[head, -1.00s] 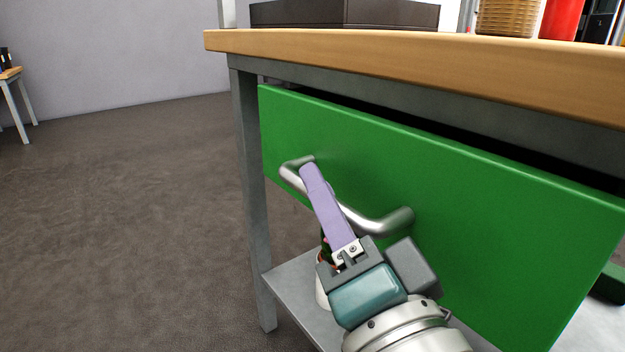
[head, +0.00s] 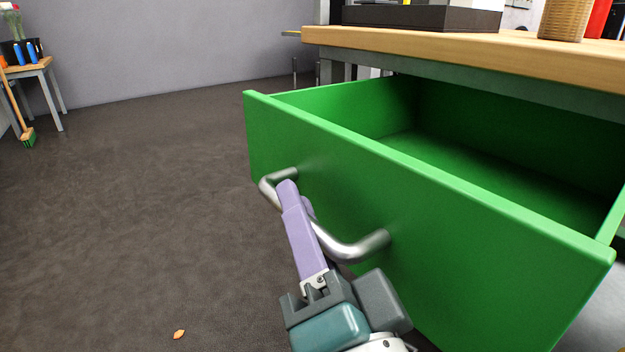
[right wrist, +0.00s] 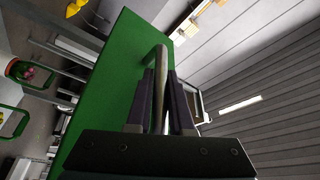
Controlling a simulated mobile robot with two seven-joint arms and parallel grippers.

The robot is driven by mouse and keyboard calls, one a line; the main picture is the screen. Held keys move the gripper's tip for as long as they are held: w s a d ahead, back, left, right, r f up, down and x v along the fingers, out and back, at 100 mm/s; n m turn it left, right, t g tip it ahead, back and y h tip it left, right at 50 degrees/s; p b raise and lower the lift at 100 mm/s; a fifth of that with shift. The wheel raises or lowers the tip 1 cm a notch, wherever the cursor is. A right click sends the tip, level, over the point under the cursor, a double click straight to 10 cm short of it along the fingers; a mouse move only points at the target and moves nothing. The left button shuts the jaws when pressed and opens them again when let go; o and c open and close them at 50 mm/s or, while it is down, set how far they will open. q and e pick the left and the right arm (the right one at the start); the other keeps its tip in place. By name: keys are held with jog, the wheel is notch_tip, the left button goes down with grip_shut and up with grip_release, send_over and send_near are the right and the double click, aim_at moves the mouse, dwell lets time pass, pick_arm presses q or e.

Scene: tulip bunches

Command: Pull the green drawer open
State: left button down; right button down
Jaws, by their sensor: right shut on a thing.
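The green drawer (head: 330,160) stands well out from under the wooden tabletop in the head view, and its inside shows as bare green walls and floor. A curved silver handle (head: 345,247) is on its front. My right gripper (head: 290,195) is shut on the handle, its purple fingers lying across the bar. In the right wrist view the handle (right wrist: 160,85) runs between the two dark fingers (right wrist: 163,100), with the green drawer front (right wrist: 110,95) beside it. My left gripper is not in view.
The wooden tabletop (head: 450,52) overhangs the drawer and bears a dark tray (head: 420,17) and a wicker basket (head: 563,18). Brown floor at the left is open, with a small orange leaf (head: 179,334) on it. A broom (head: 20,120) leans by a far side table (head: 38,68).

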dwell(0.3)
jog(key=c, duration=0.8)
grip_release()
jog(key=shift+s, duration=0.1)
jog(key=shift+s, duration=0.3)
jog(key=p+v, duration=0.2)
jog(key=v, duration=0.7)
jog(key=shift+s, duration=0.15)
